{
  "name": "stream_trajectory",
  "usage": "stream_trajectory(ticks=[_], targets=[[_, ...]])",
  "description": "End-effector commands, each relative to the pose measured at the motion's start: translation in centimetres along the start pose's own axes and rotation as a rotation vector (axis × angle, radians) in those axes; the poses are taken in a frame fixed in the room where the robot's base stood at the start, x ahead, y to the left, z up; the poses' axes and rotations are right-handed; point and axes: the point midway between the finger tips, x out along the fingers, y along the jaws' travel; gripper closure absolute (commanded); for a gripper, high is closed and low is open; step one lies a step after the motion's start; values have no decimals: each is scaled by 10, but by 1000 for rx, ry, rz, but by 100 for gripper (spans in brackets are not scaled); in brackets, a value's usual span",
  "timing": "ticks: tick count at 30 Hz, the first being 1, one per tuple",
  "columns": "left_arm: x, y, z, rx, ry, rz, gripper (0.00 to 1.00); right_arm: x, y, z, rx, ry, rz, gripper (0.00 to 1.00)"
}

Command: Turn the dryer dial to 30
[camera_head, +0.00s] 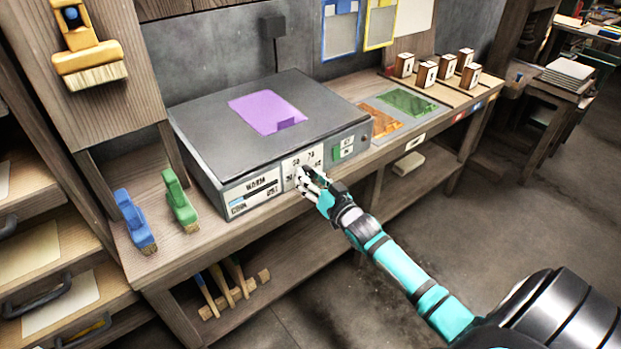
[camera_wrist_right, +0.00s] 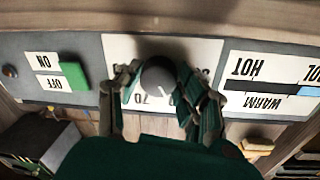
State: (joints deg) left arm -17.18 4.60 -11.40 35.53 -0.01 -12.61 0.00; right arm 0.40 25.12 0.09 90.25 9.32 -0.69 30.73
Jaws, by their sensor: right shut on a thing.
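The dryer (camera_head: 262,110) is a grey box on the workbench with a purple sheet (camera_head: 268,112) on top. Its front has a white number plate (camera_head: 312,156) with a round grey dial (camera_wrist_right: 159,74). In the wrist view, which is upside down, a light mark on the dial points down and slightly right; numbers nearby are partly hidden, one looking like 70. My right gripper (camera_head: 305,176) reaches the dial from the front, its fingers (camera_wrist_right: 160,88) closed on both sides of it. In the head view my fingers cover the dial. My left gripper is not in view.
A green switch (camera_wrist_right: 73,76) stands beside ON and OFF labels; a WARM/HOT panel (camera_wrist_right: 268,82) is on the dial's other side.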

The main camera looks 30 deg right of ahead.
Motion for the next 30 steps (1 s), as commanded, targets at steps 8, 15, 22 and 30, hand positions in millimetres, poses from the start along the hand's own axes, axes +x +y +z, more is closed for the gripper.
stream_trajectory(ticks=[8,15,22,30], targets=[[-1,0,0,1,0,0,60,0,0,0,-35,2,-1,94],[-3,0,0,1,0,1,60,0,0,0,-167,14,-4,94],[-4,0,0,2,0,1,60,0,1,1,-373,29,-8,94],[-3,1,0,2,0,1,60,0,2,2,-628,49,-13,94]])
